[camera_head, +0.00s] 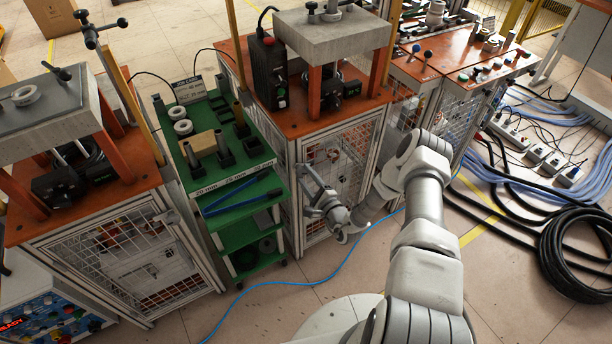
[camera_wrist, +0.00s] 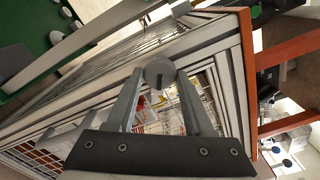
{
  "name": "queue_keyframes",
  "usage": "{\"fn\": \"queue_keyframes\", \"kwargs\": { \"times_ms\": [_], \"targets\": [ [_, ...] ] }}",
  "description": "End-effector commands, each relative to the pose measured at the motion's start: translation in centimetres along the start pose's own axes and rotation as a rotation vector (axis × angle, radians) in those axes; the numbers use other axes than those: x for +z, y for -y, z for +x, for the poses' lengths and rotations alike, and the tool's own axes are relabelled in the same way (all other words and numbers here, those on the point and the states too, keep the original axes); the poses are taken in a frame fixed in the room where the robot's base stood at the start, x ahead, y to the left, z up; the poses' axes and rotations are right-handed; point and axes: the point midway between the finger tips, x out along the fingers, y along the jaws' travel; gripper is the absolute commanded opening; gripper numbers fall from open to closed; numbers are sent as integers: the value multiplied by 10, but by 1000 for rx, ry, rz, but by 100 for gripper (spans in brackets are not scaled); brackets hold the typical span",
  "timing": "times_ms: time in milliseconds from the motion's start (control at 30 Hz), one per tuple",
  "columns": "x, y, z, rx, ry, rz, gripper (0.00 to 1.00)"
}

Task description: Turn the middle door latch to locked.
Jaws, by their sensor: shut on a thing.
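The middle door latch (camera_wrist: 160,73) is a round grey knob with a dark slot mark. In the wrist view it sits between the tips of my gripper (camera_wrist: 158,80), whose two grey fingers close in on its sides. In the head view my gripper (camera_head: 308,172) reaches the upper left of the middle cabinet's mesh door (camera_head: 345,165), by the door frame. The latch is too small or hidden there to make out. The door looks closed. I cannot tell from the mark whether the latch is locked.
A green tool cart (camera_head: 222,200) stands just left of my gripper. The middle cabinet has an orange top (camera_head: 360,103) with a press on it. A left cabinet (camera_head: 130,240) stands beyond the cart. A blue cable (camera_head: 335,278) crosses the floor, and black hoses (camera_head: 585,240) lie at right.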

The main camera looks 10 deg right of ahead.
Motion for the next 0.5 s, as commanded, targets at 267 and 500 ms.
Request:
{"fn": "queue_keyframes", "kwargs": {
  "times_ms": [267, 500],
  "targets": [
    [0, 0, -1, 3, 0, -248, 0],
    [0, 0, -1, 2, -2, -414, 0]
  ]
}}
